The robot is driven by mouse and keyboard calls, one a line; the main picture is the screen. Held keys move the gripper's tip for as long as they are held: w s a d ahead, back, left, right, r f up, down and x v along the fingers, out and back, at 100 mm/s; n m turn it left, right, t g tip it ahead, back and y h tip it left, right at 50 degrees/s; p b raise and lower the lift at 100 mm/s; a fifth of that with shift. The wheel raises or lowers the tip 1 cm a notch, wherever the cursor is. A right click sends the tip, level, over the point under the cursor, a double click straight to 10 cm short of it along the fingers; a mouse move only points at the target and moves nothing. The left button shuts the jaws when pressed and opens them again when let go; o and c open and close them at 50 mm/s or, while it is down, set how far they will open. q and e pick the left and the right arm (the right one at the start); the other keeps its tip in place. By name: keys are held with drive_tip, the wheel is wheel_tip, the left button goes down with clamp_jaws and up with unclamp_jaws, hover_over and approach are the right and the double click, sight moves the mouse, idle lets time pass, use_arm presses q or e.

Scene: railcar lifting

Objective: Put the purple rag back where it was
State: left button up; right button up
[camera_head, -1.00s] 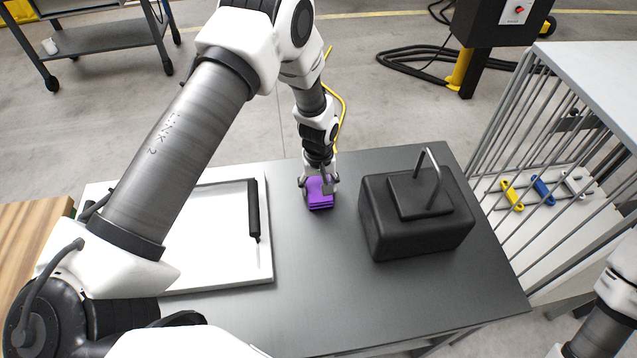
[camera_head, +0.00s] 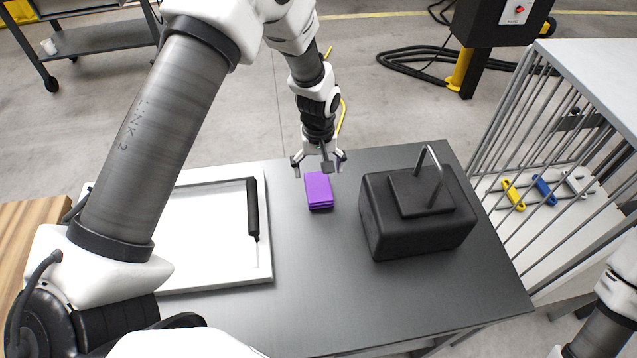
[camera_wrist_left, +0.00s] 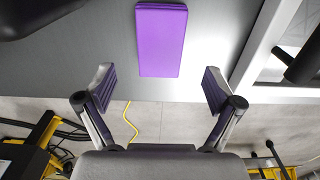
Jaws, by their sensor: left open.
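The purple rag (camera_head: 319,190) lies folded on the dark grey tabletop (camera_head: 310,265), between the white tray and the black box. It also shows in the left wrist view (camera_wrist_left: 161,40), flat on the table beyond the fingers. My left gripper (camera_head: 319,171) is open and empty, just behind and above the rag, apart from it. Its two spread fingers also show in the left wrist view (camera_wrist_left: 158,90), with nothing between them. Part of my right arm shows at the lower right edge, but its gripper is out of view.
A white tray (camera_head: 268,262) with a black-handled tool (camera_head: 253,208) lies left of the rag. A black box with a metal handle (camera_head: 415,225) stands to its right. A barred rack (camera_head: 525,120) holds yellow, blue and white pieces at far right. The table front is clear.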

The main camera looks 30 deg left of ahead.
sight(318, 187)
use_arm(q)
wheel_tip(318, 187, up, 5)
drive_tip(key=shift+r, duration=0.2)
idle(0.4)
